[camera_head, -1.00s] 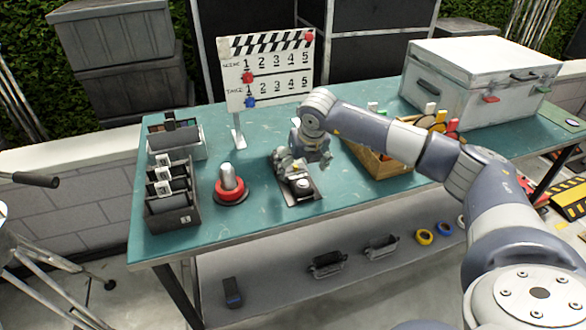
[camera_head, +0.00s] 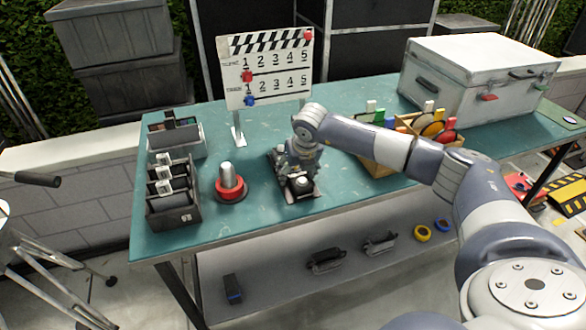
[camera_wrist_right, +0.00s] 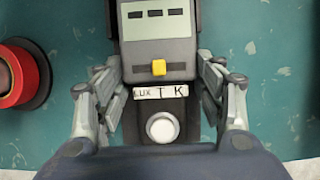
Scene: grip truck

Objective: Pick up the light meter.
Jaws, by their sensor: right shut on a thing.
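In the head view the light meter (camera_head: 301,186) is a small dark shape at the table's front middle, mostly hidden by my right gripper (camera_head: 296,168). My right gripper (camera_wrist_right: 160,100) has one finger on each side of the meter and is shut on it. I cannot tell whether the meter is clear of the table. My left gripper is not in view.
A red-ringed post (camera_head: 230,184) stands just left of the meter, with a black divided box (camera_head: 173,205) beyond it. The slate board (camera_head: 265,72) stands behind. A wooden box (camera_head: 376,167) and a white case (camera_head: 465,85) are to the right.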

